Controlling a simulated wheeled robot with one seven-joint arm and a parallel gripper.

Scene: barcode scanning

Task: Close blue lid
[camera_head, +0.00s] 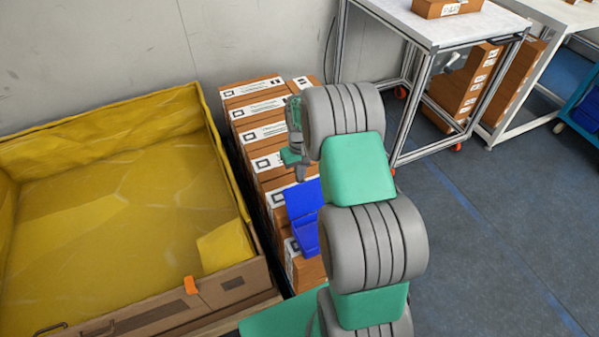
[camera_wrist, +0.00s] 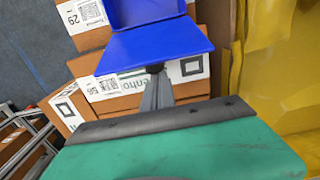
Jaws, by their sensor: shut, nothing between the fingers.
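The blue lid (camera_head: 303,198) is a flat panel raised at an angle above a blue lower part (camera_head: 307,236), on the row of brown boxes. In the wrist view the lid (camera_wrist: 155,47) spans the upper middle, and a fold joins it to the other blue part (camera_wrist: 145,11). My gripper (camera_head: 301,172) is beside the lid's upper edge in the head view. In the wrist view its narrow fingertips (camera_wrist: 156,70) are together and empty, at the lid's near edge. I cannot tell whether they touch it. My arm hides the right side of the blue object.
A large bin with a yellow liner (camera_head: 120,195) is close on the left. A metal-framed table (camera_head: 432,25) stands behind to the right. The grey floor (camera_head: 490,215) at right is open.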

